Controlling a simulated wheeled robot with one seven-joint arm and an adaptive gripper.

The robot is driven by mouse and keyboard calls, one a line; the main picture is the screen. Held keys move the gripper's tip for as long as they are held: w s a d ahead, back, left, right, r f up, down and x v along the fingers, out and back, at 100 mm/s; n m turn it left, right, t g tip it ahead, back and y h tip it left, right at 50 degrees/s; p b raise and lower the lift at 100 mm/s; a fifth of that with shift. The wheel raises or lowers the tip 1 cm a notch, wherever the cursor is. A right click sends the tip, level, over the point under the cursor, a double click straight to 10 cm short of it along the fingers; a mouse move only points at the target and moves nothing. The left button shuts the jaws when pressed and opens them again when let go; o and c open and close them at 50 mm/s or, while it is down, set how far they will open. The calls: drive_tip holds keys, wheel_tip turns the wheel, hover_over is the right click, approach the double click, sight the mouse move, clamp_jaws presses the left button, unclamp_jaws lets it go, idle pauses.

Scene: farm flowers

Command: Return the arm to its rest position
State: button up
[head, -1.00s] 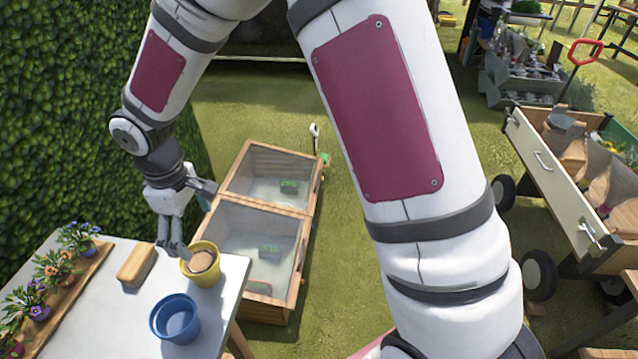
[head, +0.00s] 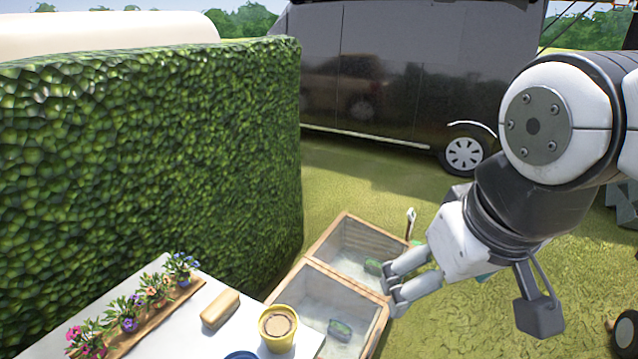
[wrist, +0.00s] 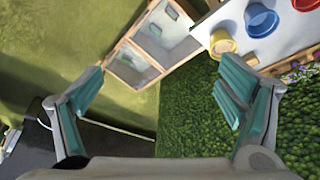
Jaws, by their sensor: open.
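My gripper (head: 396,286) is in the air at the right of the head view, level with the wooden cold frame (head: 318,267) and right of the white table (head: 213,318). In the wrist view my gripper (wrist: 160,95) has its two teal-padded fingers spread wide, with nothing between them. A yellow pot (head: 278,338) with a brown filling stands on the table, apart from my gripper. My arm reaches in from the right edge of the head view.
A blue pot (wrist: 261,19), a tan block (head: 220,309) and a wooden tray (head: 134,322) of flowers are on the table. A tall hedge (head: 150,170) stands at left, and a dark van (head: 385,80) at the back. Open grass (head: 360,185) lies between.

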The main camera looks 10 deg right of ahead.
drive_tip(key=shift+s+d+m, duration=0.15)
drive_tip(key=shift+s+m, duration=0.15)
drive_tip(key=shift+s, duration=0.7)
idle(0.6)
